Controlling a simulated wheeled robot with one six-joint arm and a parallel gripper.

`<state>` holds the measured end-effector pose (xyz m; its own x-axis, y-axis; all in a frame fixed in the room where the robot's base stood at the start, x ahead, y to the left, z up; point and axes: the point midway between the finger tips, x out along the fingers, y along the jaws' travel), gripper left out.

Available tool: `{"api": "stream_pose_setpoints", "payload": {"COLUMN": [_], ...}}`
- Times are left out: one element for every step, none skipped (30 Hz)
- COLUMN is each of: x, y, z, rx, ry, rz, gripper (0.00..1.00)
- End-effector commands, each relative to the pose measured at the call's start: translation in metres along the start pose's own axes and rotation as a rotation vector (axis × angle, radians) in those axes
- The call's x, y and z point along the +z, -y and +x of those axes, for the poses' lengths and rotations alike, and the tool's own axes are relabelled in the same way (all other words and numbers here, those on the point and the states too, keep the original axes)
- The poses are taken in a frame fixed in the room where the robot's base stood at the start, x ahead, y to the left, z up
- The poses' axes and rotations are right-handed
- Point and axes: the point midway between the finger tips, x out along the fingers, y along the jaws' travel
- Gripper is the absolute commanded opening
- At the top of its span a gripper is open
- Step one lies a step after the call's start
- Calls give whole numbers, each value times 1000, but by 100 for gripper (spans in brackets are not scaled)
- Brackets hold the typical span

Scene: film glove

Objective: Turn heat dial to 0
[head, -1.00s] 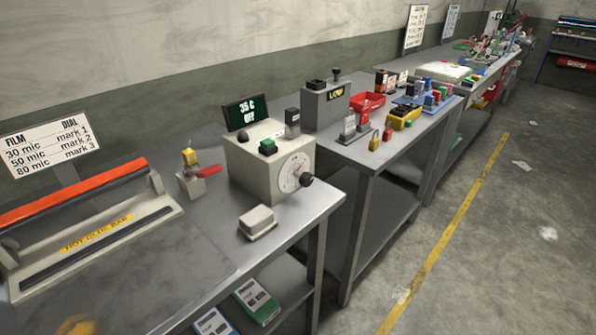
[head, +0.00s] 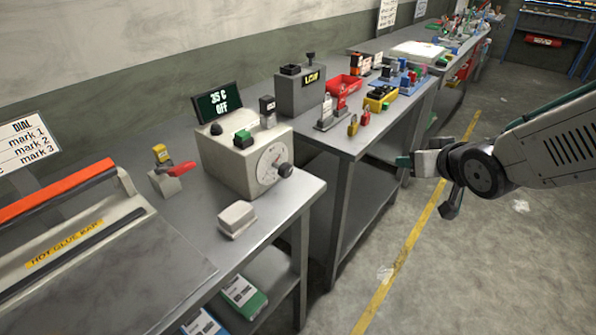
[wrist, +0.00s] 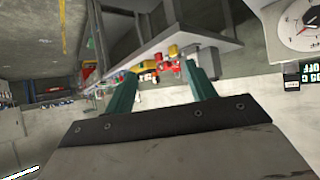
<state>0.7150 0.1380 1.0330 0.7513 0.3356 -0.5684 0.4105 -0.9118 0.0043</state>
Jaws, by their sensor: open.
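The heat dial (head: 271,163) is a round white marked face with a black knob at its edge, on the front of a cream control box (head: 225,160). A dark display (head: 218,102) on the box reads 35 C and OFF. I cannot read which mark the dial points to. The dial (wrist: 303,25) also shows at the upper right of the wrist view, cut by the frame edge. My gripper (head: 412,161) is to the right of the box, over the aisle, apart from it. In the wrist view its two green fingers are open with nothing between them.
A grey block (head: 237,219) lies on the bench before the box. Padlocks and tagout items crowd the second bench (head: 345,143). The aisle floor is open.

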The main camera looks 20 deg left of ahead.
Motion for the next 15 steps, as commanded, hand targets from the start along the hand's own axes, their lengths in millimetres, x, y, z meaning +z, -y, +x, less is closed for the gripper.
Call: {"api": "stream_pose_setpoints", "payload": {"x": [2,1,1,2,4,6,9,13,17,20,23,27,30,32,34], "y": [27,43,64,81,97,118,132,146,162,173,182,194,200,205,211], "z": [24,34,46,53,59,65,68,70,71,71,70,69,68,67,66], "rx": [-83,-134,-206,-261,-317,-390,-444,-496,-559,-604,-644,-692,-722,-749,-778], "ry": [-51,-90,-138,-173,-205,-245,-271,-295,-322,-341,-358,-376,-388,-398,-407], "rz": [-16,-20,-21,-20,-16,-7,2,12,29,40,54,69,80,90,102], "gripper": [55,55,55,55,55,55,55,55,55,55,55,55,55,55,55]}}
